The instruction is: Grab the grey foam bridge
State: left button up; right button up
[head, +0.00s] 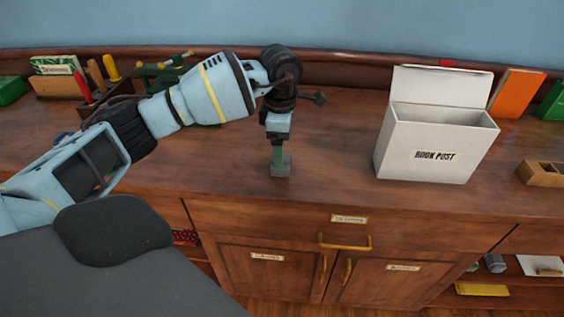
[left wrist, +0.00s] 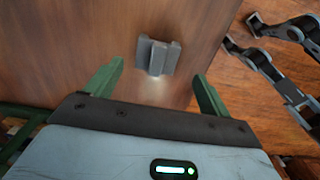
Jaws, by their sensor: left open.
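The grey foam bridge (head: 281,166) stands on the wooden counter near its front edge, in the middle of the head view. It also shows in the left wrist view (left wrist: 158,56), just beyond and between the two green fingers. My left gripper (head: 278,155) points down over the bridge. In the left wrist view the fingers of my left gripper (left wrist: 153,82) are apart, with bare wood between them. In the head view the fingertips overlap the top of the bridge, and I cannot tell whether they touch it. My right gripper is not in view.
A white "BOOK POST" box (head: 432,142) stands to the right on the counter (head: 335,150). An orange book (head: 517,93) and a wooden tray (head: 543,173) are further right. A tool holder (head: 105,98) and a green clamp-like tool (head: 162,75) are at the back left. Counter around the bridge is clear.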

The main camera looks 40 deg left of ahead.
pick_arm(q)
jog(key=shift+w+a+f, duration=0.1)
jog(key=shift+f, duration=1.2)
jog(key=shift+w+f, duration=0.1)
jog(key=shift+f, duration=1.2)
jog(key=c, duration=1.1)
jog(key=shift+o, duration=0.2)
jog(key=shift+r, duration=0.1)
jog(key=shift+r, duration=0.55)
notch_tip(320, 180, up, 2)
jog(key=shift+r, duration=0.25)
jog(key=s+d+r, duration=0.1)
jog(key=s+d, duration=1)
jog(key=shift+s, duration=0.3)
